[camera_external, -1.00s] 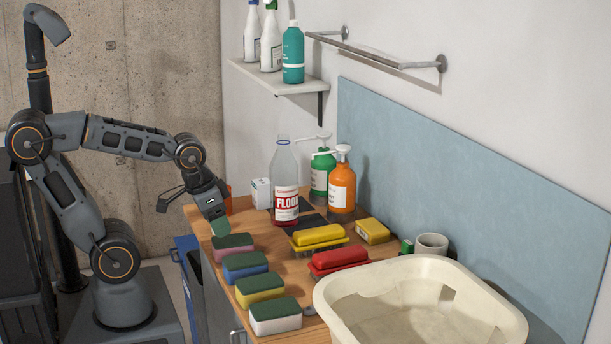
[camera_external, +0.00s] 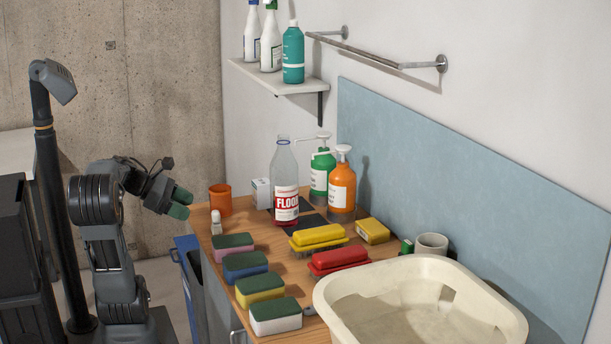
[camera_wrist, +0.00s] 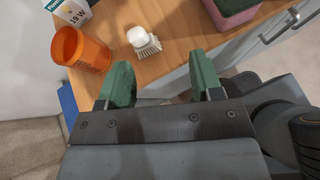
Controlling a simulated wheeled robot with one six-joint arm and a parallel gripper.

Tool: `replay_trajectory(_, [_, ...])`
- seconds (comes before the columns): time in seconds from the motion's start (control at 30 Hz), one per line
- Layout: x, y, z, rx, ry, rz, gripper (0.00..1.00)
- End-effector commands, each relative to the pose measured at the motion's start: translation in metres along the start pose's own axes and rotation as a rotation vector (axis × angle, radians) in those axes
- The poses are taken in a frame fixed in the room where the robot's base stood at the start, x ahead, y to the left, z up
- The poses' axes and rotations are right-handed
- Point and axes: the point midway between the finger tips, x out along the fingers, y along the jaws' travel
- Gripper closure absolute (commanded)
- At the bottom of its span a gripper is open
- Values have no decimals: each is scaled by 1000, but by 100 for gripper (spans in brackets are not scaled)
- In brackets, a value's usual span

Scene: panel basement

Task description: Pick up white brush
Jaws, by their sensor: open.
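The white brush (camera_external: 216,223) stands on the wooden counter's near left edge, just in front of the orange cup. In the wrist view, the brush (camera_wrist: 143,41) shows a rounded white top and pale bristles, beyond and between my green fingertips. My gripper (camera_external: 181,204) is open and empty, off the counter's left edge and apart from the brush. In the wrist view, the two fingers of my gripper (camera_wrist: 163,72) are spread with nothing between them.
An orange cup (camera_external: 220,200) and a white box (camera_external: 261,193) stand close behind the brush. A pink-and-green sponge (camera_external: 233,247) lies in front of it, first of several in a row. A tall clear bottle (camera_external: 285,185) stands to the right. A cream basin (camera_external: 500,310) fills the near right.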

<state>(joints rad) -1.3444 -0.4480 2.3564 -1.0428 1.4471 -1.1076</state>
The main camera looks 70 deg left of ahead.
Motion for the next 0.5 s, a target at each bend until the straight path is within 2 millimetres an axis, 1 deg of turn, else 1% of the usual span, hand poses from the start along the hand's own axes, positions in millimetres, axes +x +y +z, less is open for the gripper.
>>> replay_trajectory(0.03, [-6, 6, -7, -64, -37, 43, 40])
replay_trajectory(0.13, [-16, 15, -8, -148, -96, 94, 40])
replay_trajectory(0.23, [-19, 20, -7, -189, -128, 118, 40])
replay_trajectory(0.37, [-4, 23, -5, -203, -140, 124, 40])
replay_trajectory(0.5, [21, 26, -2, -202, -139, 122, 40])
